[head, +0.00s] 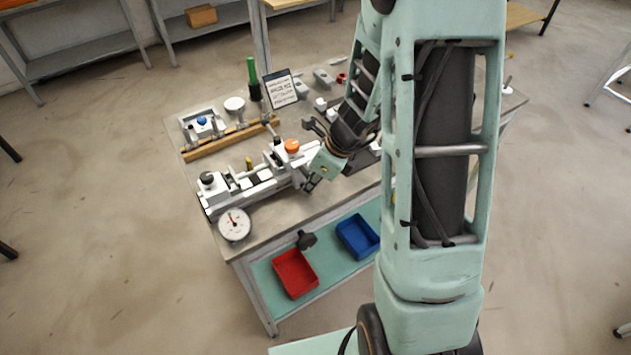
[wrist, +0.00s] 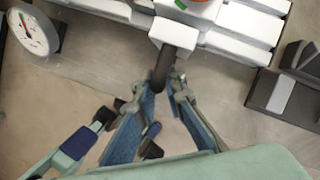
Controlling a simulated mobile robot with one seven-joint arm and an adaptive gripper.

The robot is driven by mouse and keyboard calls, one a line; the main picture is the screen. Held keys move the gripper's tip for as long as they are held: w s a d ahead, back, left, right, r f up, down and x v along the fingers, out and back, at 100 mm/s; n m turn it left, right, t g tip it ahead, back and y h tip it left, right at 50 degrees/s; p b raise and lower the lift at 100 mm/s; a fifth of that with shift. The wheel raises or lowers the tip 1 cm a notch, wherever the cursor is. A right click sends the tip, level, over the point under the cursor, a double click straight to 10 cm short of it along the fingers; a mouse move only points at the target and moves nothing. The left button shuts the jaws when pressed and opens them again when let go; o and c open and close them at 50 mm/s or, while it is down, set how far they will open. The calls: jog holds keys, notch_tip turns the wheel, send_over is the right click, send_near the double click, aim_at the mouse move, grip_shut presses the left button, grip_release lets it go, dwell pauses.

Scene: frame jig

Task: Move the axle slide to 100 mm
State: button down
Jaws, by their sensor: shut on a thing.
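The frame jig (head: 250,183), a long white and grey rail fixture, lies on the workbench. A white block, likely the axle slide, shows at the top of the wrist view (wrist: 172,32), with a dark rod-like handle (wrist: 166,62) sticking out toward me. An orange knob (head: 291,146) stands on the jig near my gripper (head: 312,183). In the wrist view my gripper (wrist: 166,88) is shut on the end of the dark handle, its blue-padded fingers on either side. The slide's position on a scale cannot be read.
A round dial gauge (head: 234,224) sits at the jig's near left end. A wooden strip (head: 230,140) and small fixtures lie behind the jig. A sign (head: 281,90) stands at the back. Red (head: 295,273) and blue (head: 357,237) bins are on the lower shelf.

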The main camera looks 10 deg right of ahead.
jog(key=shift+s+a, duration=0.2)
jog(key=shift+a, duration=0.35)
jog(key=c, duration=2)
grip_release()
jog(key=shift+a, duration=0.1)
jog(key=shift+r, duration=0.1)
jog(key=shift+d+r, duration=0.2)
jog(key=shift+d, duration=0.05)
jog(key=v, duration=1.1)
jog(key=shift+s+r, duration=0.15)
